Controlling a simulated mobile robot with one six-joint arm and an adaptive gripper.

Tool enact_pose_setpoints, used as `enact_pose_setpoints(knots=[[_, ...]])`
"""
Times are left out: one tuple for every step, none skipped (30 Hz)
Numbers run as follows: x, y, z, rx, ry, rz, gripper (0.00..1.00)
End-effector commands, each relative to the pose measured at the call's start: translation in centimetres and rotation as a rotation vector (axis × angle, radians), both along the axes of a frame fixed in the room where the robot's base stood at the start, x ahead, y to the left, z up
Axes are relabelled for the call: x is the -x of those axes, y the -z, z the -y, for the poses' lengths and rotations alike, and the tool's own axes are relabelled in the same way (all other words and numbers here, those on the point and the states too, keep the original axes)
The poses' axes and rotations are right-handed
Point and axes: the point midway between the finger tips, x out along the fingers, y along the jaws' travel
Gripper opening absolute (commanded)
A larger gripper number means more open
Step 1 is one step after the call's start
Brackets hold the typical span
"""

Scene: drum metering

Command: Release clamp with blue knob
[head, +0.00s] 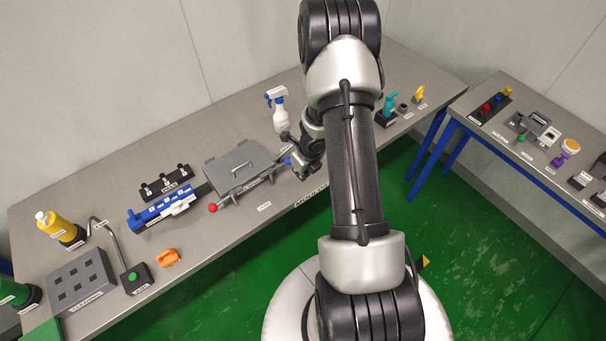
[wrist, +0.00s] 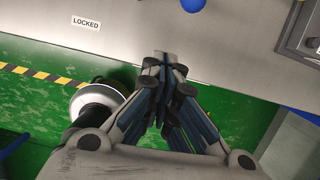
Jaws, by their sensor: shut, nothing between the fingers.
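A blue knob (wrist: 193,4) shows at the top edge of the wrist view, cut off by the frame. A small blue spot, likely the same knob (head: 288,161), shows in the head view at the right end of the grey lidded box (head: 243,163). The rest of the clamp cannot be made out. My gripper (wrist: 166,58) is shut and empty, over the table's front edge and apart from the knob. In the head view my gripper (head: 299,174) is close beside the blue spot, partly hidden by my wrist.
A label reading LOCKED (wrist: 86,22) is on the table. The grey box (wrist: 304,35) also shows at the right of the wrist view, with a red knob (head: 212,208) at its left. A spray bottle (head: 279,112) stands behind. The table front by the label is clear.

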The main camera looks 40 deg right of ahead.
Motion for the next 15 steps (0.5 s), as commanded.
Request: enact_pose_setpoints(knots=[[0.3, -1.7, -0.2, -0.001, -0.002, -0.001, 0.0], [0.5, -2.3, -0.2, -0.001, -0.003, -0.001, 0.0], [0.6, -2.9, -0.2, -0.001, -0.003, -0.001, 0.0], [0.8, -3.4, -0.2, -0.001, -0.002, -0.001, 0.0], [1.0, -3.8, -0.2, -0.001, -0.002, -0.002, 0.0], [1.1, -4.3, -0.2, -0.001, -0.003, -0.002, 0.0], [1.2, -4.6, -0.2, -0.001, -0.002, -0.002, 0.0], [1.3, -4.8, -0.2, -0.003, -0.002, -0.002, 0.0], [1.3, -5.1, -0.2, -0.002, -0.003, -0.002, 0.0], [1.4, -5.2, -0.2, -0.002, -0.003, -0.002, 0.0], [1.5, -5.3, -0.3, -0.002, -0.004, -0.003, 0.0], [1.5, -5.4, -0.3, -0.002, -0.004, -0.003, 0.0], [1.5, -5.4, -0.3, -0.002, -0.004, -0.003, 0.0], [1.5, -5.4, -0.3, -0.002, -0.004, -0.003, 0.0], [1.5, -5.4, -0.3, -0.003, -0.004, -0.003, 0.0]])
